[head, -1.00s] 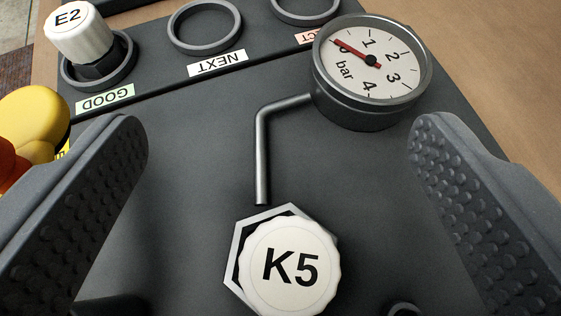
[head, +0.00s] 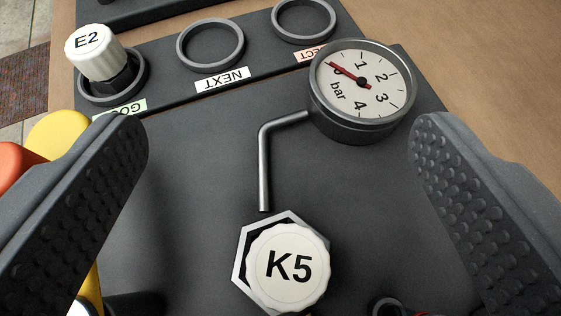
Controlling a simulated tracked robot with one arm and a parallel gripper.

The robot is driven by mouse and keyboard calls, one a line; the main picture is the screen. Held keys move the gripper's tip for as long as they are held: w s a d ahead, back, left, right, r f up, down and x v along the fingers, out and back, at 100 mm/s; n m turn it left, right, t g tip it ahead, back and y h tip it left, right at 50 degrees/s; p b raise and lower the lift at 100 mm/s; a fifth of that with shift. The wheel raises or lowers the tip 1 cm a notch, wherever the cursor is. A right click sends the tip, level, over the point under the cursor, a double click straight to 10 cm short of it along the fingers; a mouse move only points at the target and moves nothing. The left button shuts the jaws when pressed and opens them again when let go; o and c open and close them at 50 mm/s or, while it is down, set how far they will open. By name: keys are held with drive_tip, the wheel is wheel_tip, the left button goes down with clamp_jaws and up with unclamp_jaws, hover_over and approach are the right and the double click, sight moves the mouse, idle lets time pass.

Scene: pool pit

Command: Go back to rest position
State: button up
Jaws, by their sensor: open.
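My gripper (head: 280,160) is open and empty, with one textured finger at the left and one at the right of the head view. Between and below the fingers, a white cap marked K5 (head: 288,266) sits in a hexagonal metal socket (head: 241,262) on a dark panel (head: 190,200). The gripper is apart from the cap. A bent metal pipe (head: 263,165) runs from near the socket to a round pressure gauge (head: 362,85) marked in bar. Its red needle points to the upper left, near the low end of the scale.
A white-capped piece marked E2 (head: 94,52) stands in the ring labelled GOOD. The NEXT ring (head: 210,45) and another ring (head: 304,20) are empty. Yellow (head: 58,135) and orange (head: 18,165) rounded parts are by the left finger. Bare wooden surface (head: 480,70) lies at right.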

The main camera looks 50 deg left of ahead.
idle(0.3)
drive_tip(key=w+d+r+m+t+h+b, duration=0.1)
drive_tip(key=w+d+r+t+h+b, duration=0.2)
drive_tip(key=d+r, duration=0.5)
drive_tip(key=w+d+r+m+t+h+b, duration=0.25)
drive_tip(key=w+r, duration=0.25)
drive_tip(key=r, duration=0.8)
drive_tip(key=s+d+r+m+t+h+b, duration=0.25)
drive_tip(key=d+r, duration=0.35)
drive_tip(key=r, duration=0.5)
drive_tip(key=s+d+r+m+h+b, duration=0.1)
drive_tip(key=s+d+r+b, duration=0.1)
drive_tip(key=s+r, duration=0.45)
drive_tip(key=s+d+r+m+h+b, duration=0.1)
drive_tip(key=s+d+r+m+h, duration=0.15)
drive_tip(key=s+r, duration=0.35)
drive_tip(key=s+r+y+b, duration=0.1)
drive_tip(key=s+r, duration=0.2)
drive_tip(key=s, duration=0.5)
drive_tip(key=s+r+y+b, duration=0.1)
drive_tip(key=s+r+b, duration=0.1)
drive_tip(key=s+r, duration=0.2)
drive_tip(key=s, duration=0.3)
drive_tip(key=shift+s+a+r, duration=0.25)
drive_tip(key=shift+s, duration=0.15)
drive_tip(key=shift+m, duration=0.25)
